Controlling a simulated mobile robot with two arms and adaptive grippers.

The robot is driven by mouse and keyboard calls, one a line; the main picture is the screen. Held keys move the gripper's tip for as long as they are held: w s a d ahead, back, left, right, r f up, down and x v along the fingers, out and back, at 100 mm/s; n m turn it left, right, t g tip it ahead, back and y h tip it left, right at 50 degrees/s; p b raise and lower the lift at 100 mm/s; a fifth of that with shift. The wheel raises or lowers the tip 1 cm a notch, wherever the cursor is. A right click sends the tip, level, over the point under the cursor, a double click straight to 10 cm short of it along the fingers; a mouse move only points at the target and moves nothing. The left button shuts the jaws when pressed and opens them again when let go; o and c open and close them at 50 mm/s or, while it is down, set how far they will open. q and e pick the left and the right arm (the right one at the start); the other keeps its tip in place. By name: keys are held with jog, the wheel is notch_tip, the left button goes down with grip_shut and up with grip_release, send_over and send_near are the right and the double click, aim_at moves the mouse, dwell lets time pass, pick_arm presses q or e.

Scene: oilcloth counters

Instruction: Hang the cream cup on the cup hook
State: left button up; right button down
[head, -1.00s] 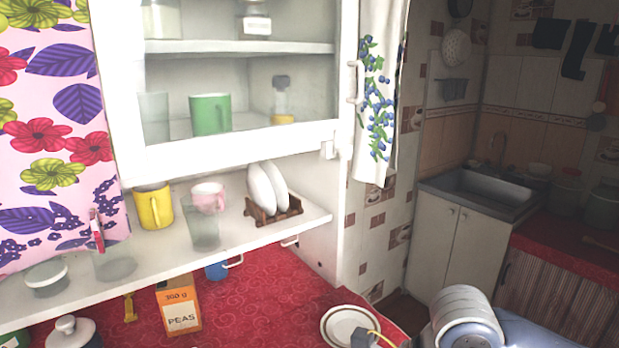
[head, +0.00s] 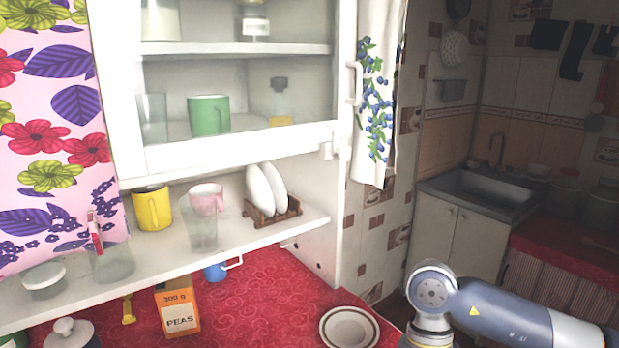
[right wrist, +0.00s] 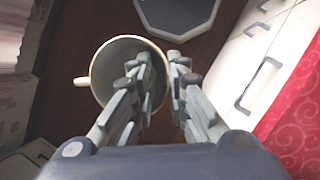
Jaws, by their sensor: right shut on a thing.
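The cream cup (right wrist: 98,72) is in the right wrist view, its open mouth towards the camera and its handle (right wrist: 82,81) pointing left. My right gripper (right wrist: 160,62) is shut on its right-hand wall, one finger over the mouth and one outside. Dark floor shows behind the cup. In the head view my right arm is at lower right, but its gripper and the cup are not visible. A small pale piece (head: 288,245) shows under the shelf's front edge; I cannot tell whether it is the cup hook. My left gripper is not in view.
The white shelf (head: 262,236) holds a yellow mug (head: 152,208), pink cup (head: 207,196), glasses and a plate rack (head: 272,216). Below, the red counter (head: 270,300) bears a peas box (head: 177,308), a blue cup (head: 214,271) and a bowl (head: 349,326). White drawers (right wrist: 262,60) are at right.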

jog(key=d+n, duration=0.1)
jog(key=n+h, duration=0.1)
jog(key=n, duration=0.1)
jog(key=d+n+h, duration=0.1)
jog(key=n, duration=0.1)
jog(key=shift+s+d, duration=0.2)
jog(key=shift+d, duration=0.15)
jog(key=shift+a+r+t, duration=0.1)
jog(key=shift+a+t, duration=0.05)
jog(key=shift+t, duration=0.15)
